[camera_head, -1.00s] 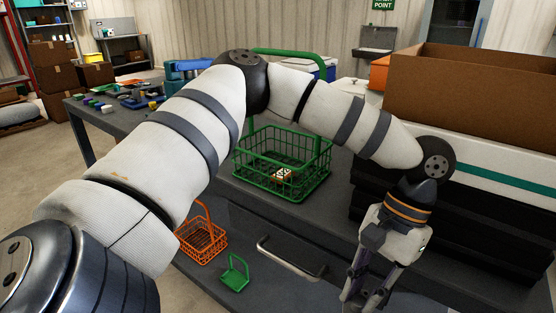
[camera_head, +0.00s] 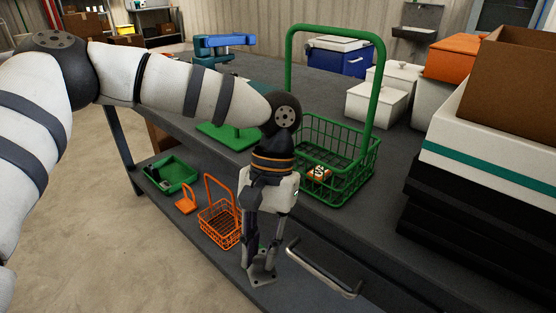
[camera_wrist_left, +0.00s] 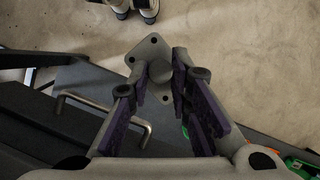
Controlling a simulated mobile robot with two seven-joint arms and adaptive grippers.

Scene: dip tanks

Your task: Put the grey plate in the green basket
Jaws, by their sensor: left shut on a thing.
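My left gripper (camera_head: 262,246) points down and is shut on the grey plate (camera_head: 262,279), which has several holes. In the left wrist view the plate (camera_wrist_left: 146,50) shows beyond the fingers (camera_wrist_left: 158,76), with its round post between them. The green basket (camera_head: 374,165) is a wire basket with a tall handle. It stands on the dark bench, behind and right of my gripper. An orange-and-white block (camera_head: 318,174) lies in it. My wrist partly covers the basket's left side. My right gripper is not in view.
A metal bar handle (camera_head: 322,271) is just right of the plate. An orange wire basket (camera_head: 219,224), a small orange piece (camera_head: 187,203) and a green tray (camera_head: 171,174) are to the left. A green plate (camera_head: 225,136) lies behind my arm. Black stacked boxes (camera_head: 470,225) stand at right.

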